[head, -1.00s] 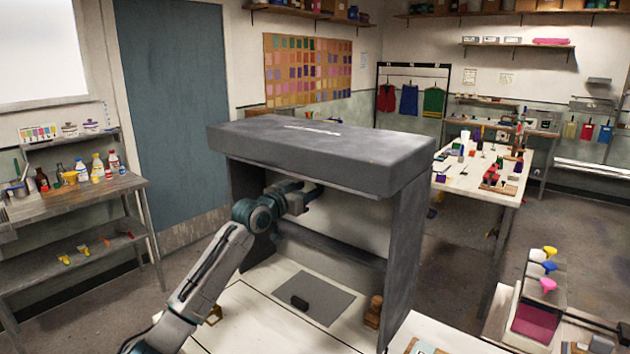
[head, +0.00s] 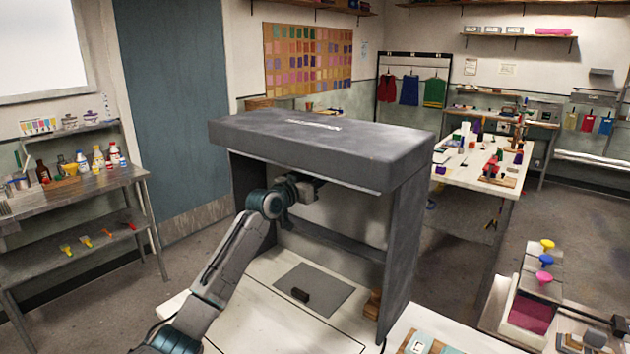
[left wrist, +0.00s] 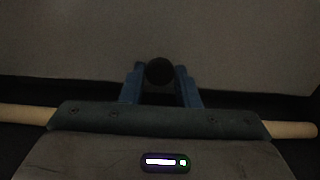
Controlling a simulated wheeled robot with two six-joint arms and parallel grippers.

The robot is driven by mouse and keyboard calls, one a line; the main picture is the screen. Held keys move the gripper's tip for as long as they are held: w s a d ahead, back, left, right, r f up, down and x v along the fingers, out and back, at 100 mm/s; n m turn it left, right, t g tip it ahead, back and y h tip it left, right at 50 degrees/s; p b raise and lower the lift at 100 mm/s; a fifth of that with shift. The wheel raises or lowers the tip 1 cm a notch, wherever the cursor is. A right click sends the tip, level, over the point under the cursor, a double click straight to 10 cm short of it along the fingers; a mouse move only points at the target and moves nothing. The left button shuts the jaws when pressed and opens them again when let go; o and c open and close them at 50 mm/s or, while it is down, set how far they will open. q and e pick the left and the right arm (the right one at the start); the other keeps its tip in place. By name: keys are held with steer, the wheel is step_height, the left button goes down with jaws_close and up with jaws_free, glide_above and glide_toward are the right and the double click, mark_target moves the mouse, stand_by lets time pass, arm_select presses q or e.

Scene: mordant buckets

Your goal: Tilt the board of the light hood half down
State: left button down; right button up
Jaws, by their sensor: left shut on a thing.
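The light hood (head: 320,148) is a dark grey box-like frame with a thick top and two side walls. My left arm reaches into its open front, and my left gripper (head: 308,188) is up under the top, partly hidden. In the left wrist view, the blue fingers of my left gripper (left wrist: 160,82) are closed around a dark round knob (left wrist: 160,70). A plain greyish board (left wrist: 160,28) fills the picture behind the knob. The board's exact tilt cannot be told. My right gripper is not in view.
A brown wooden piece (head: 372,303) stands by the right wall. A side shelf (head: 85,190) with bottles stands at the left.

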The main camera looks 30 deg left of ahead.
arm_select(q)
steer(key=s+t+b, duration=0.1)
steer(key=b, duration=0.2)
steer(key=s+f+t+b, duration=0.1)
steer(key=s+b, duration=0.1)
steer(key=b, duration=0.1)
steer(key=s+f+t+b, duration=0.1)
steer(key=b, duration=0.2)
steer(key=shift+s+a+h, duration=0.2)
steer(key=shift+h, duration=0.1)
steer(key=c, duration=1.1)
jaws_free()
